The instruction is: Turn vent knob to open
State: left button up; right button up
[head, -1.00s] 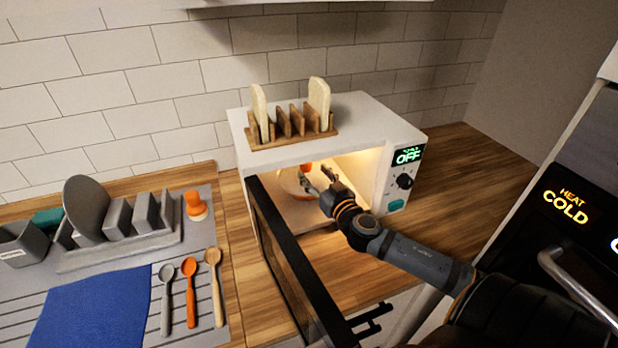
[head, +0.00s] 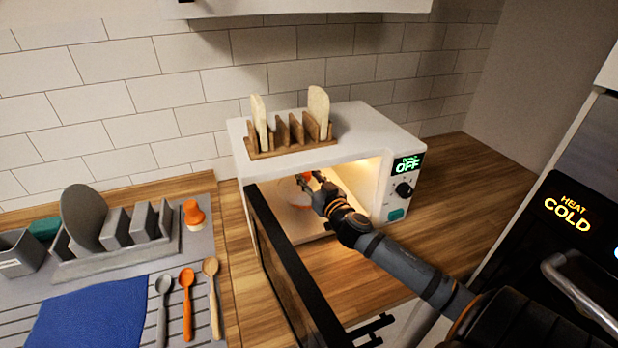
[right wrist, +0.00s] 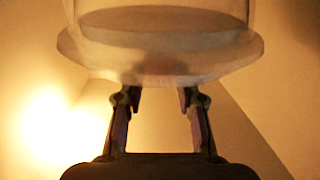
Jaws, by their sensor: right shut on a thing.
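My right gripper (head: 316,188) reaches into the open, lit microwave (head: 372,122). It is shut at a clear round lidded container (head: 286,188) in there. An orange part (head: 306,178), which looks like the vent knob, shows right at the fingertips. The right wrist view shows the fingers (right wrist: 161,100) apart at the rim of a pale round cover (right wrist: 85,48), with a blurred brownish patch between and beyond the tips. The knob's angle cannot be read. My left gripper is out of view.
The black microwave door (head: 290,270) stands open towards me, left of my right arm. A dial (head: 403,190) sits under the OFF display. Spoons (head: 187,300) and a drying rack (head: 120,250) are at left.

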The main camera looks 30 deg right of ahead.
jog(key=shift+h, duration=0.3)
jog(key=m+h+b, duration=0.1)
jog(key=m+h, duration=0.1)
jog(key=h+b, duration=0.1)
jog(key=shift+a+f+m+g+b, duration=0.25)
jog(key=shift+a+m+g+b, duration=0.05)
jog(key=shift+m+g, duration=0.1)
jog(key=m+h+b, duration=0.1)
jog(key=m+g+h+b, duration=0.1)
jog(key=h+b, duration=0.1)
jog(key=shift+w+a+g, duration=0.15)
jog(key=shift+a+g, duration=0.05)
jog(key=shift+g, duration=0.1)
jog(key=shift+r+m+g+h+b, duration=0.2)
jog(key=shift+m+g+h+b, duration=0.25)
jog(key=shift+h+b, duration=0.4)
jog(key=o, duration=1.2)
jog(key=shift+c, duration=0.2)
